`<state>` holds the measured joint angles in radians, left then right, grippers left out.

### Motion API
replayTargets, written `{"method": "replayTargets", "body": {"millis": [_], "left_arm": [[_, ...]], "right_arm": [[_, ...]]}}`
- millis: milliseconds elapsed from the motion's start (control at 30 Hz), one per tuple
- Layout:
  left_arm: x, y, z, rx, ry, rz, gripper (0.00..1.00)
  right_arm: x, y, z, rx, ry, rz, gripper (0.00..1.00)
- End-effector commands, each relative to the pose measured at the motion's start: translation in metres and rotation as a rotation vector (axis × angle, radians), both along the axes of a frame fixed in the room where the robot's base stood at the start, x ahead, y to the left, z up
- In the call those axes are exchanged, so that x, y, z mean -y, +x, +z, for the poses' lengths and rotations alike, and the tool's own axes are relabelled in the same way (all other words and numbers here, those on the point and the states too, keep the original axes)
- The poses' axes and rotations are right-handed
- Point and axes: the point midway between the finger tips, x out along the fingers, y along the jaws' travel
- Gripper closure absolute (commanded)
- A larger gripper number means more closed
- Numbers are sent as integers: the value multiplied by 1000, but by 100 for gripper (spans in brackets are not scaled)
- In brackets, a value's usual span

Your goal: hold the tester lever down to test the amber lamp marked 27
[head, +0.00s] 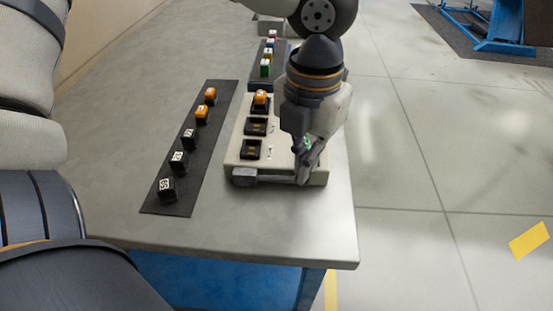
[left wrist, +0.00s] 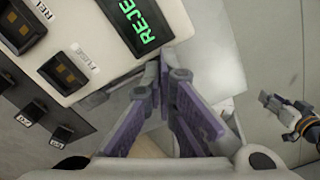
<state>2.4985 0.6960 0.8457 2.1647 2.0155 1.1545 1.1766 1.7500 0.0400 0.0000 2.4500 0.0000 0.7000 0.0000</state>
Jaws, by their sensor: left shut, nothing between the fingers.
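The cream tester (head: 283,172) stands near the table's right edge. An amber lamp (head: 261,98) sits upright in its far socket; its number is too small to read. The two nearer sockets (head: 252,149) look empty. The grey tester lever (head: 270,179) runs along the near side, with a block at its left end. My left gripper (head: 304,175) is shut and empty, pointing down at the lever's right end; I cannot tell whether it touches. In the left wrist view its fingers (left wrist: 166,75) are beside the tester's display (left wrist: 140,22), which shows green letters "REJE", cut off.
A dark mat (head: 180,207) left of the tester holds two orange-topped and several black blocks. A farther rack (head: 266,70) holds coloured pieces. Open floor lies right of the table. Another gripper (left wrist: 283,108), apparently my right, shows in the left wrist view.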

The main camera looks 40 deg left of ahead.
Motion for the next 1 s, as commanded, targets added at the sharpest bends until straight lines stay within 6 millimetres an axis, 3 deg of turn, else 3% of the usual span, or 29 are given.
{"method": "replayTargets", "body": {"millis": [567,1000], "left_arm": [[0,0,2,0,0,1,100],[0,1,47,3,0,2,100]], "right_arm": [[0,0,0,0,0,0,60],[0,0,0,0,0,0,60]]}}
